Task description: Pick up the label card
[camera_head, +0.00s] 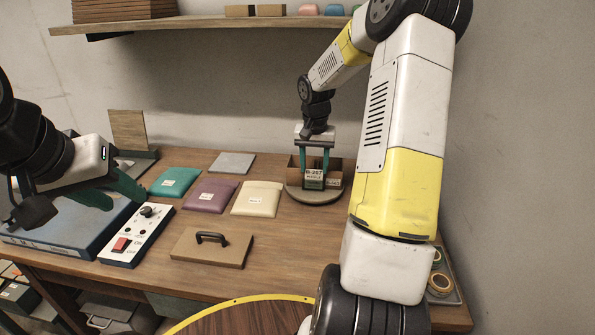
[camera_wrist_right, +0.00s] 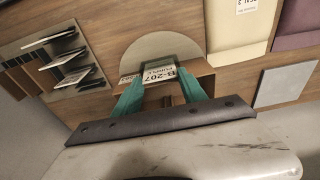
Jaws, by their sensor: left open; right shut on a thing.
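The label card (camera_head: 314,173) is white with dark print reading "B-207" and a smaller line that looks like "PURPLE". In the right wrist view, the card (camera_wrist_right: 158,74) sits between the teal fingertips. My right gripper (camera_head: 314,165) is shut on it over the round grey stand (camera_head: 315,196) near the back right of the table. A brown open box (camera_head: 336,167) stands on that stand, partly hidden by the gripper. Whether the card touches the box or stand is unclear. My left gripper (camera_head: 118,186) is open and empty, above the blue case at the left.
Teal (camera_head: 174,181), purple (camera_head: 211,196) and cream (camera_head: 257,199) pouches lie mid-table, with a grey plate (camera_head: 232,163) behind. A switch box (camera_head: 136,236) and a handled wooden board (camera_head: 212,248) lie in front. The blue case (camera_head: 70,232) is left. Tape rolls (camera_head: 440,284) sit right.

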